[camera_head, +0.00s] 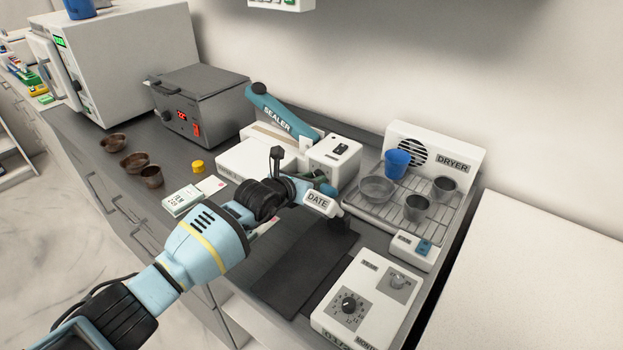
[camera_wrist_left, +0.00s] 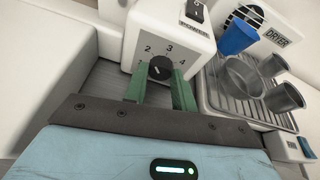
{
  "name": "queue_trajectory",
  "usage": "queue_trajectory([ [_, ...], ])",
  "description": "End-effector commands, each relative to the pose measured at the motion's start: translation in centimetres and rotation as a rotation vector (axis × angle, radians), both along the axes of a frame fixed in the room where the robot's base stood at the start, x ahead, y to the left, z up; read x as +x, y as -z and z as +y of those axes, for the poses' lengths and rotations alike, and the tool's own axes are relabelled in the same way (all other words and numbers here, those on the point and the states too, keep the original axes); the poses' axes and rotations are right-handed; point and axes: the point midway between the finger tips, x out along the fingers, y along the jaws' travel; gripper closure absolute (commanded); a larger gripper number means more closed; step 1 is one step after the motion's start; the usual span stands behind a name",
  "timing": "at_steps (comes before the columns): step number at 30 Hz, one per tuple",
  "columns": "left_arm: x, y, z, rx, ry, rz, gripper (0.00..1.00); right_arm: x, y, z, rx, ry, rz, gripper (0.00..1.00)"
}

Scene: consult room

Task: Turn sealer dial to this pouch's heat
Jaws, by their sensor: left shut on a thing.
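The sealer (camera_head: 262,145) has a long teal lever marked SEALER and a white control box (camera_head: 333,152) at its right end. The black sealer dial (camera_wrist_left: 159,68) is on the box's front face, with the numbers 1 to 4 around it. My left gripper (camera_wrist_left: 159,90) has its green fingers on both sides of the dial and is shut on it. The dial's pointer is too small to read surely. In the head view the gripper hides the dial. A white card or box with print (camera_head: 183,201) lies on the counter. My right gripper is not in view.
A DATE stamp (camera_head: 319,203) stands close to my left wrist, by a dark mat (camera_head: 283,292). The dryer (camera_head: 447,163) with cups on its rack is to the right. A white box with another dial (camera_head: 365,305) is in front. A yellow cap (camera_head: 198,167) and brown cups stand left.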

Motion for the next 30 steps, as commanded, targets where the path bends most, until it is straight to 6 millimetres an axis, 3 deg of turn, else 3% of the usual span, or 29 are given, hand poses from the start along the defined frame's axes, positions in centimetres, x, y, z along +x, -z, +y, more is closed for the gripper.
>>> queue_trajectory([
  [4, 0.0, 0.0, 0.0, -0.002, -0.001, 0.000, 0.97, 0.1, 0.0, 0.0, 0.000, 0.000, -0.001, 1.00],
  [5, 0.0, 0.0, 0.0, -0.002, -0.001, 0.000, 0.71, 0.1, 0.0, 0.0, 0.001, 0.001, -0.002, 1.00],
  [9, 0.0, 0.0, 0.0, -0.002, -0.001, 0.000, 0.53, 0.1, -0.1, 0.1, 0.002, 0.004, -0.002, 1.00],
  [20, -0.2, -0.2, 0.2, -0.002, -0.001, 0.001, 0.52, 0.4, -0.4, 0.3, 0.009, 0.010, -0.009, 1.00],
  [30, -3.5, -2.1, 2.4, -0.003, -0.001, -0.006, 0.52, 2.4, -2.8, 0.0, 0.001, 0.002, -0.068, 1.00],
])
